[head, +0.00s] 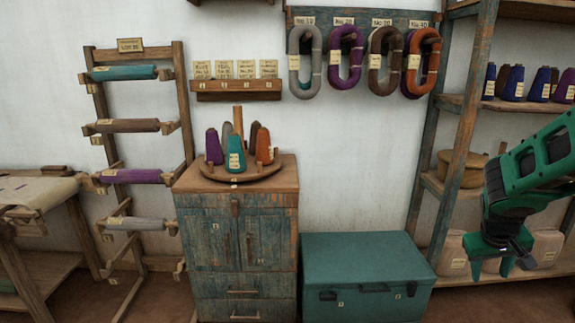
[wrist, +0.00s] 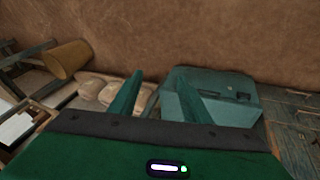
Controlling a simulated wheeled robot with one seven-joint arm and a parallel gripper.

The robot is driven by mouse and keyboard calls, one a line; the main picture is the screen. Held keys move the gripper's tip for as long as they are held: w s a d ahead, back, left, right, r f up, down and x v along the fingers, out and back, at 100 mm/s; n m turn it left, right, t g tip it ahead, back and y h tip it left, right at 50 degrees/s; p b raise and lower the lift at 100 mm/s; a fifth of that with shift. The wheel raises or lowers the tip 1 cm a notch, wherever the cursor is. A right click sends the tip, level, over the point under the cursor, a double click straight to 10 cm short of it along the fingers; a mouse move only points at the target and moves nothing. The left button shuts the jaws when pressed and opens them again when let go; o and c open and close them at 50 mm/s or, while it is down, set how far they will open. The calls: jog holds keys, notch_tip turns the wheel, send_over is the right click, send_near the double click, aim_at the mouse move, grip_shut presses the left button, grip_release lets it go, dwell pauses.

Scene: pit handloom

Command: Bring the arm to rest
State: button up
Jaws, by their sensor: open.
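My gripper (head: 493,268) hangs at the right of the head view, in front of the shelf rack, with its fingers pointing down. Its two green fingers also show in the wrist view (wrist: 155,100). They are apart, with nothing seen between them. My green arm comes in from the right edge and bends down to the gripper. A teal chest (head: 365,270) stands on the floor to the left of the gripper, apart from it in the head view. The chest also shows beyond the fingers in the wrist view (wrist: 235,92).
A wooden shelf rack (head: 447,140) with cones and sacks stands behind my arm. A blue cabinet (head: 247,240) bears a round tray of cones. A roller rack (head: 185,105) is at the left. Yarn hanks (head: 345,58) hang on the wall. Some brown floor is bare in front.

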jog(key=s+a+r+m+g+y, duration=0.1)
jog(key=s+a, duration=0.4)
jog(key=s, duration=0.7)
jog(key=s+a+r+m+g+y, duration=0.1)
jog(key=s+a+r+m+y, duration=0.2)
jog(key=s, duration=0.9)
jog(key=shift+a+r+g+y, duration=0.3)
jog(key=shift+a+r+g, duration=0.15)
jog(key=shift+a, duration=0.7)
jog(key=shift+w+f, duration=0.2)
jog(key=shift+w, duration=0.4)
jog(key=shift+c, duration=0.6)
